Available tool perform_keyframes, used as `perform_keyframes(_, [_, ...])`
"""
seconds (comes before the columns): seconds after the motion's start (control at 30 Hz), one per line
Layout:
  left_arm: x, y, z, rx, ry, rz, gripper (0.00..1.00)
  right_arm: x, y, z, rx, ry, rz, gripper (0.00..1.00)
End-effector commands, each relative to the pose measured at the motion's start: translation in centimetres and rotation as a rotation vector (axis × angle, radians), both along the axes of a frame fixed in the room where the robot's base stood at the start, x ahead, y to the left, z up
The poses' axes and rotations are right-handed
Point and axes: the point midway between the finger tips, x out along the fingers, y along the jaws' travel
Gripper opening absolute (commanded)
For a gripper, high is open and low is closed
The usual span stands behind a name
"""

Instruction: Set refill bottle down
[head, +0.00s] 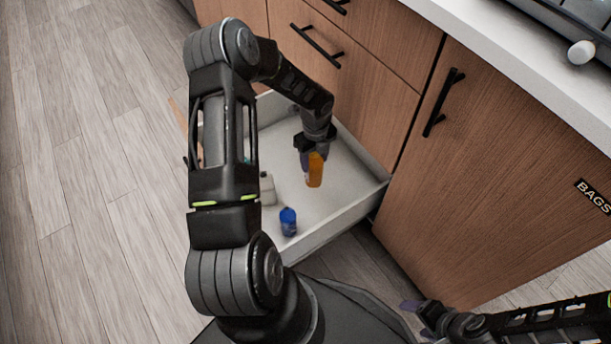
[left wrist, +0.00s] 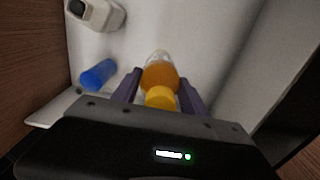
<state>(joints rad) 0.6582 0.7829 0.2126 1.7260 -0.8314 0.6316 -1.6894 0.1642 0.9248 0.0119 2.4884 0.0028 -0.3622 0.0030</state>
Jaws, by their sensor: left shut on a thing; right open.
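My left gripper (head: 306,160) reaches down into an open white drawer (head: 349,208) and is shut on an orange refill bottle (head: 316,172). In the left wrist view the bottle (left wrist: 160,76), with a yellow cap and a clear far end, sits between the purple fingers of the left gripper (left wrist: 160,92). I cannot tell whether the bottle touches the drawer floor. My right gripper (head: 419,318) is open and empty at the lower right of the head view, outside the drawer.
A blue item (head: 288,221) and a white container (head: 267,189) are in the drawer, left of the bottle. My left arm hides the drawer's left part. Bare drawer floor lies around the bottle. Wooden cabinet fronts (head: 480,180) stand to the right.

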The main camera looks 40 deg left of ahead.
Motion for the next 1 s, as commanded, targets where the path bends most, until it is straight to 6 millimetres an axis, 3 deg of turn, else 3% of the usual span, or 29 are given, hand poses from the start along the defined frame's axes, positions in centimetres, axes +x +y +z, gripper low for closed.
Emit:
perform_keyframes(0.03, [-0.1,-0.1,-1.5,-0.001,0.002,0.0,0.0,0.1,-0.1,-0.8,-0.001,-0.002,-0.003,0.7])
perform_keyframes(0.2, [0.0,0.0,-3.9,0.0,0.001,-0.001,0.0,0.3,-0.4,-1.6,-0.005,-0.006,-0.009,0.7])
perform_keyframes(0.57, [0.0,0.0,-4.3,0.0,0.0,-0.001,0.0,0.4,-0.4,-1.6,-0.006,-0.007,-0.01,0.7])
perform_keyframes(0.8, [0.0,0.0,-7.4,-0.001,0.001,0.0,0.0,0.6,-0.5,-2.9,-0.009,-0.011,-0.015,0.7])
perform_keyframes(1.0, [0.0,0.0,-7.8,0.001,0.0,-0.001,0.0,0.7,-0.5,-2.9,-0.009,-0.013,-0.015,0.7])
